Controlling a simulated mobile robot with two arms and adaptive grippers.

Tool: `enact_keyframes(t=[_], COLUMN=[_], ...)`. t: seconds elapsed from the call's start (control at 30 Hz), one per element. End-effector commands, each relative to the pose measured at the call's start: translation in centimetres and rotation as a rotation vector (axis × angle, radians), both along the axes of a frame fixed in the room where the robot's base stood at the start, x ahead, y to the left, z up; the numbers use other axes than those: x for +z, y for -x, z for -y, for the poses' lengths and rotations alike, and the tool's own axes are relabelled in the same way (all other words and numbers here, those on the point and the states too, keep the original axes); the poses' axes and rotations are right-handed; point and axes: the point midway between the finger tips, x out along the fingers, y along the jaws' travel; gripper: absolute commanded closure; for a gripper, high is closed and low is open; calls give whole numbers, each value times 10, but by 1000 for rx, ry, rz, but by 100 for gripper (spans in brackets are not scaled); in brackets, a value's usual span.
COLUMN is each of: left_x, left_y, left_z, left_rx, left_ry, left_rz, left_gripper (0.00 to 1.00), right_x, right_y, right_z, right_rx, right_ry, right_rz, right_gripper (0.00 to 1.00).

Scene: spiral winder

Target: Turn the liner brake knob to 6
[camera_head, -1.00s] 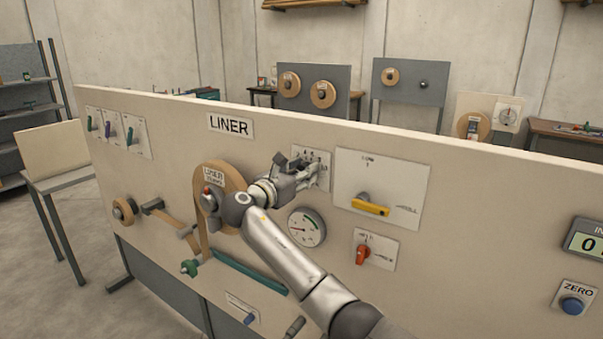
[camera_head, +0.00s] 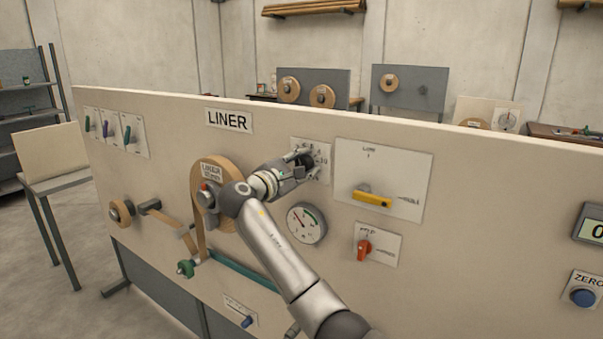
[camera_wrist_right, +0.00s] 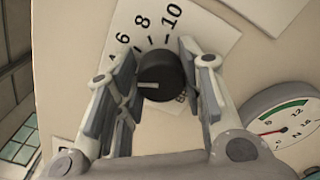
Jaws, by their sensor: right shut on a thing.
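The liner brake knob (camera_wrist_right: 162,74) is round and black on a white dial plate (camera_wrist_right: 200,40); the plate also shows in the head view (camera_head: 324,148). In the wrist view its white mark points left, toward the low-number side of the scale. The 6 stands up and left of the knob, with 8 and 10 further along. My right gripper (camera_head: 306,162) is at the plate, its fingers on both sides of the knob and shut on it. In the head view the gripper hides most of the knob. My left gripper is not in view.
A gauge (camera_head: 306,223) sits just below the dial plate. A yellow handle (camera_head: 372,198) and an orange-red knob (camera_head: 364,250) are to the right. A tape roll (camera_head: 226,178) is left, behind my wrist. The LINER sign (camera_head: 229,120) is above left.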

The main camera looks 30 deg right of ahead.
Motion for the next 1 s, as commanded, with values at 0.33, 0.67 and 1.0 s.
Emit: enact_keyframes(t=[0.33,0.67,1.0], left_x=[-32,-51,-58], left_y=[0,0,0], left_z=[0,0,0], left_rx=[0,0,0], left_ry=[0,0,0], left_rz=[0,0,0], left_gripper=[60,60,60], right_x=[-5,-5,-4], right_y=[0,1,1], right_z=[0,0,0], right_rx=[0,0,-1], right_ry=[-125,-211,-250], right_rz=[297,505,597], right_gripper=[88,88,88])
